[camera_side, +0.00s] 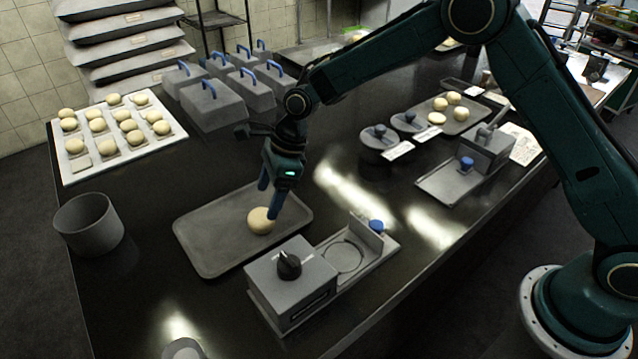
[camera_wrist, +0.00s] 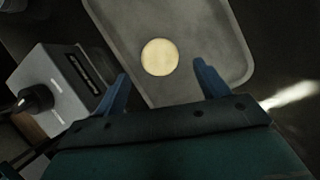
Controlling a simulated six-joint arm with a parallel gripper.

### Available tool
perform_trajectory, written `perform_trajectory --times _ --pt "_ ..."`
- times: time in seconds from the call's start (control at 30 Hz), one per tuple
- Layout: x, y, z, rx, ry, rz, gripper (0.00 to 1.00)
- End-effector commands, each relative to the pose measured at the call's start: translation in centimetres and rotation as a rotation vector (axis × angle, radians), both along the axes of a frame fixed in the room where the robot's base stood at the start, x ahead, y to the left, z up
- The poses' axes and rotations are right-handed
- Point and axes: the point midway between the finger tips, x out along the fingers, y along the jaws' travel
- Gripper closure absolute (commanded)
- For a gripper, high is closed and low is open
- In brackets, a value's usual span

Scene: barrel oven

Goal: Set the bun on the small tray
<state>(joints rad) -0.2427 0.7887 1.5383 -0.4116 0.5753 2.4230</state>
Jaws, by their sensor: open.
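A pale round bun (camera_side: 261,221) rests on the small grey tray (camera_side: 205,250), near the tray's right part. My gripper (camera_side: 270,197) is just above the bun, with its blue fingers pointing down around it in the side view. In the wrist view the bun (camera_wrist: 160,57) lies on the tray (camera_wrist: 222,40), ahead of the two fingers. The gripper (camera_wrist: 160,88) is open there, with a finger off to each side of the bun and clear gaps between. The side view does not show clearly whether a finger touches the bun.
A grey box with a black knob (camera_side: 290,275) stands right in front of the tray. A grey bin (camera_side: 88,224) is at left. A white board of several buns (camera_side: 113,158) and several blue-handled grey boxes (camera_side: 212,105) stand behind. Bare counter lies left of the tray.

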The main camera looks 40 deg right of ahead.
Motion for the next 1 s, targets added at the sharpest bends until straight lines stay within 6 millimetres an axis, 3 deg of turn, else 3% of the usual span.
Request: perform_trajectory --times 0.2,0.4,1.0 --pt "-0.3 -1.4 3.4 0.000 -0.002 -0.001 0.27" --pt "-0.6 -2.1 5.3 0.000 0.000 0.000 0.27" --pt "-0.7 -2.4 6.0 0.000 0.000 0.000 0.27"
